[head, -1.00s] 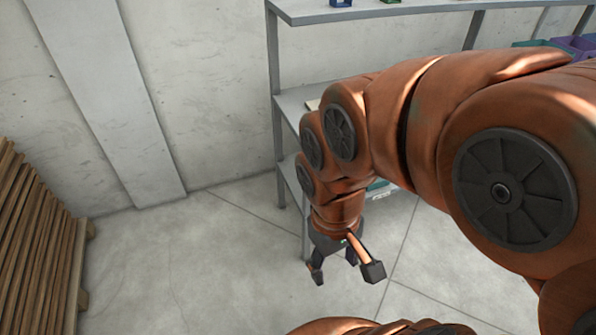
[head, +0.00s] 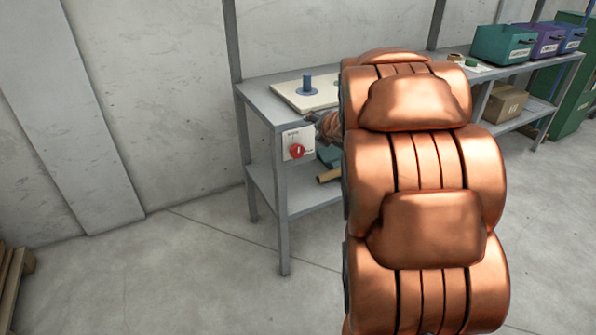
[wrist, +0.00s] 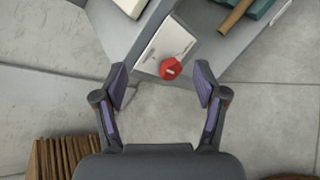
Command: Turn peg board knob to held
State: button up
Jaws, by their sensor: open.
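The red knob (head: 296,151) sits on a pale plate (head: 298,140) fixed to the front of the grey bench at its left end. The peg board (head: 290,92) is a cream board with an upright blue peg (head: 307,84) on the bench top. In the wrist view the knob (wrist: 171,68) lies ahead, between and beyond the fingertips of my gripper (wrist: 162,88). The gripper is open and empty, apart from the knob. In the head view my arm hides most of the gripper and part of the board. The knob's marking is too small to read.
The grey bench (head: 262,103) has a leg below the plate and a lower shelf with a brown roll (head: 329,175). Teal (head: 503,44) and purple (head: 541,42) bins stand farther right. A wood stack (head: 12,275) is at far left. The floor before the bench is clear.

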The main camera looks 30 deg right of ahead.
aim_at(299, 152)
jog(key=w+f+n+y+b, duration=0.1)
jog(key=w+f+n+b, duration=0.1)
jog(key=f+n, duration=0.1)
jog(key=w+f+n+t+y+b, duration=0.1)
jog(key=w+f+n+y+b, duration=0.1)
jog(key=f, duration=0.3)
jog(key=w+a+f+n+t+y+b, duration=0.1)
jog(key=w+f+n+y+b, duration=0.1)
jog(key=w+f+n, duration=0.1)
jog(key=shift+w+f+n+b, duration=0.35)
jog(key=shift+f+n+b, duration=0.05)
jog(key=shift+f+n, duration=0.3)
jog(key=shift+x, duration=1)
jog(key=c, duration=1.1)
jog(key=shift+c, duration=0.2)
